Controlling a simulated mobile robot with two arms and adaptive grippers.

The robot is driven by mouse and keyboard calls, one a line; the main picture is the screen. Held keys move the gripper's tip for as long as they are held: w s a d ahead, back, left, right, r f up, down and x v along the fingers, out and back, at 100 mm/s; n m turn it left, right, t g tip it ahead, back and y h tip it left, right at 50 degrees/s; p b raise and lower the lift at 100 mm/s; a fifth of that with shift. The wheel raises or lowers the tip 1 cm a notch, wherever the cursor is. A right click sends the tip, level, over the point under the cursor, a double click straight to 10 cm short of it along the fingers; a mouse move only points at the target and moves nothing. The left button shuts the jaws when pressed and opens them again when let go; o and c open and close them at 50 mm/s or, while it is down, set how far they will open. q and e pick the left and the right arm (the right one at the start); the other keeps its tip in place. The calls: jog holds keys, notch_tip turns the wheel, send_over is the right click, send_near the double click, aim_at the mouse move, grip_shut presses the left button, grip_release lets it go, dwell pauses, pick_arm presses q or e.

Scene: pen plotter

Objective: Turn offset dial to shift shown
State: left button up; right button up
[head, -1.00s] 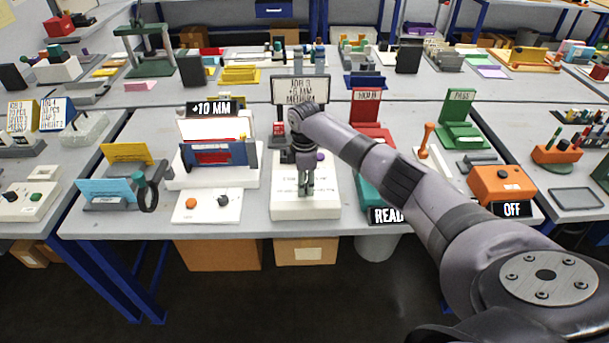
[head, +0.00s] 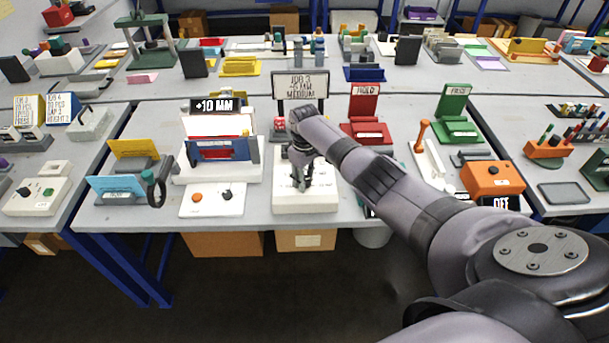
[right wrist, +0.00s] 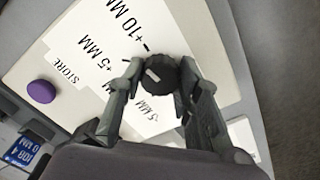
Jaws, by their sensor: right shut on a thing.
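The offset dial (right wrist: 162,74) is a dark round knob with a white pointer mark, on a white panel (right wrist: 190,30) printed with +10 MM, +5 MM and -5 MM. My right gripper (right wrist: 161,72) is shut on the dial, one finger on each side. In the head view my right gripper (head: 299,185) reaches down onto the white dial box (head: 305,207) and hides the dial. The sign (head: 300,86) behind it reads JOB 3, a 5 MM shift whose plus or minus I cannot tell, and MEDIUM. The plotter display (head: 216,106) reads +10 MM. My left gripper is out of view.
A purple button (right wrist: 41,92) marked STORE sits on the same panel. The plotter (head: 222,150) and a white button box (head: 212,199) stand left of the dial box. A red HOLD stand (head: 364,114) and orange box (head: 492,178) stand to the right. My forearm crosses the bench's right side.

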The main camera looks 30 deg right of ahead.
jog(key=shift+m+p, duration=0.35)
jog(key=shift+m, duration=0.65)
jog(key=o, duration=1.1)
jog(key=shift+o, duration=0.2)
notch_tip(320, 180, up, 12)
